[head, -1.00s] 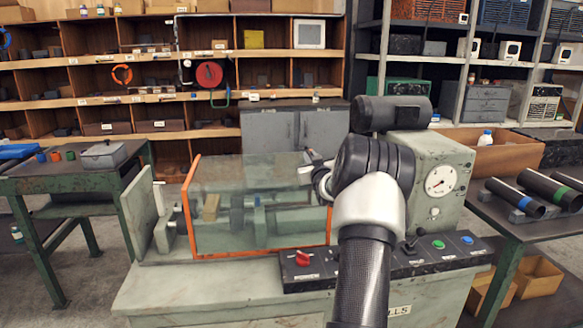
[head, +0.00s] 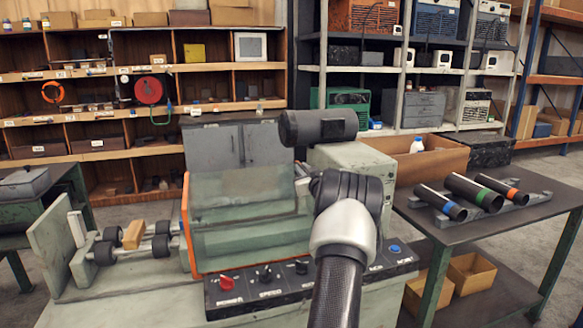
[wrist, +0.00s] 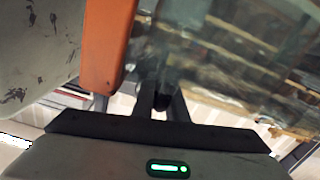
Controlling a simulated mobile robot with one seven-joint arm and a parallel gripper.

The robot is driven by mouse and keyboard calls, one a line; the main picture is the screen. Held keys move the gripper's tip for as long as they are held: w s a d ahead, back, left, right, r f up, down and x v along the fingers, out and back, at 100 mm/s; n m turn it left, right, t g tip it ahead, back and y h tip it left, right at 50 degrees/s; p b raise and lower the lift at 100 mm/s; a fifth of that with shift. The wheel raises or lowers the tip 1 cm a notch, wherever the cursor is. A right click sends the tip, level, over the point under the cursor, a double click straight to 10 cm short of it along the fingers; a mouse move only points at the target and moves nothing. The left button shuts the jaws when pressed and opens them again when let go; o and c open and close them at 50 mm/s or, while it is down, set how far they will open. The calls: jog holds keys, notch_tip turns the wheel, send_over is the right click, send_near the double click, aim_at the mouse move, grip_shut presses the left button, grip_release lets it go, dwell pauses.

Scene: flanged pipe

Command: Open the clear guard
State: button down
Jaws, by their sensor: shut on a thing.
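The clear guard (head: 250,215) is a see-through panel box with an orange edge at its left. It stands over the right part of the machine bed, and the rollers (head: 160,247) to its left are uncovered. My gripper (head: 302,182) is at the guard's right end, partly hidden by my arm. In the wrist view my gripper (wrist: 164,104) is shut on a small dark piece, seemingly the guard's handle. The guard's clear panel (wrist: 225,65) and an orange edge (wrist: 104,45) show close beyond the fingers.
The control panel (head: 250,287) with a red knob lies in front of the guard. A tan block (head: 133,235) sits among the rollers. At right, a table (head: 520,225) carries dark pipes (head: 473,192).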

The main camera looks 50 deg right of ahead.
jog(key=shift+s+d+r, duration=0.15)
jog(key=shift+s+d, duration=0.1)
jog(key=shift+d, duration=0.25)
jog(key=c, duration=1.8)
grip_release()
jog(key=shift+s, duration=0.1)
jog(key=v, duration=1.7)
jog(key=shift+s, duration=0.15)
